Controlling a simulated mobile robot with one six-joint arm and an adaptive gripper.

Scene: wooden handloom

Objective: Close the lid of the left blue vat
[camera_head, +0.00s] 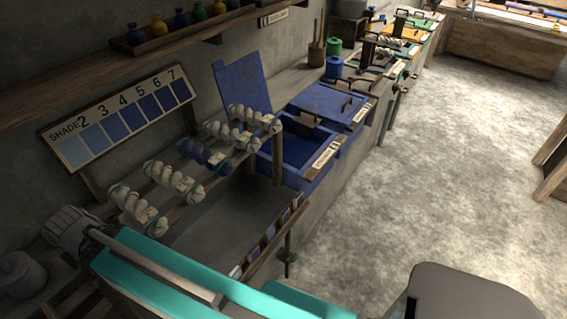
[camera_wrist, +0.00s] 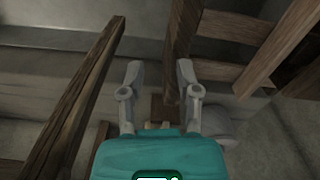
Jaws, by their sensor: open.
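The left blue vat (camera_head: 293,176) stands open in the head view, with dark blue inside. Its blue lid (camera_head: 242,84) is raised, leaning back near the wall behind the vat. Beside it to the right, the other blue vat's lid (camera_head: 330,101) lies flat and closed, with a dark handle on top. My gripper (camera_wrist: 160,88) shows in the wrist view with its two grey fingers apart and nothing between them. No vat or lid shows in the wrist view; wooden beams and a grey surface lie beyond the fingers.
A wooden rack with white and blue yarn skeins (camera_head: 205,158) stands left of the open vat, partly in front of it. A shade board (camera_head: 120,115) is on the wall, under a shelf (camera_head: 100,68) of small pots. The grey floor (camera_head: 455,150) at right is clear.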

